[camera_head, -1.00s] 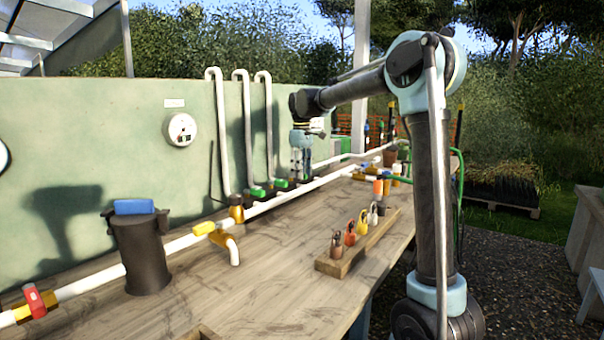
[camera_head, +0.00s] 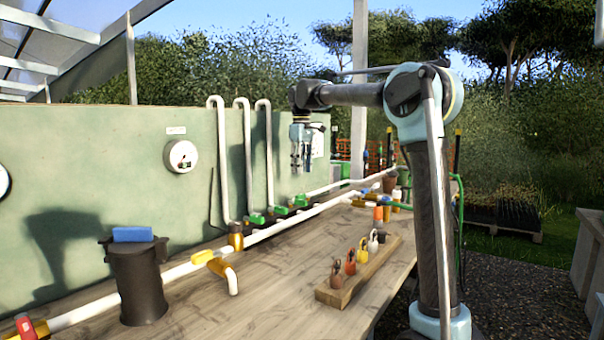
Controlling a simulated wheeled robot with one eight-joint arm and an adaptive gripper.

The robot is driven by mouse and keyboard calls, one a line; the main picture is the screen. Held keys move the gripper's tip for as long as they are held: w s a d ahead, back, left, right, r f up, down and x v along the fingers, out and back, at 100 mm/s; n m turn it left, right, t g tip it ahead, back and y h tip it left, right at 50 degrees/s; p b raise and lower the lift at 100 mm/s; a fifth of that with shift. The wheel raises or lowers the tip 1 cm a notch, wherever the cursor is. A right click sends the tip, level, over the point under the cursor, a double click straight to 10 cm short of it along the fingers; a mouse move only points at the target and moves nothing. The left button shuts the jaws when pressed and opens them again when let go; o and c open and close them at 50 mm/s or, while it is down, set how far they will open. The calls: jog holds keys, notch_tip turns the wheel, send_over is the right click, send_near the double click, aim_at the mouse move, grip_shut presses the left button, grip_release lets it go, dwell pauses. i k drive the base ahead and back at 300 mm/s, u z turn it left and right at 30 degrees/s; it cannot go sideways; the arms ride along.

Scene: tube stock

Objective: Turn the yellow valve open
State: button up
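The yellow valve handle (camera_head: 203,256) sits on a brass fitting on the white pipe (camera_head: 182,271), left of the middle of the bench. Its lever lies roughly along the pipe, and a white spout (camera_head: 232,283) bends down beside it. My gripper (camera_head: 301,168) hangs fingers down in the air, well above the bench and to the right of the yellow valve, apart from it. Nothing shows between the fingers. They are too small here to tell their opening.
A black canister with a blue top (camera_head: 134,265) stands left of the yellow valve, and a red valve (camera_head: 25,326) is farther left. A wooden block (camera_head: 345,286) holds several coloured padlocks near the front edge.

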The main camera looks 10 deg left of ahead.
aim_at(199, 258)
jog(key=k, duration=1)
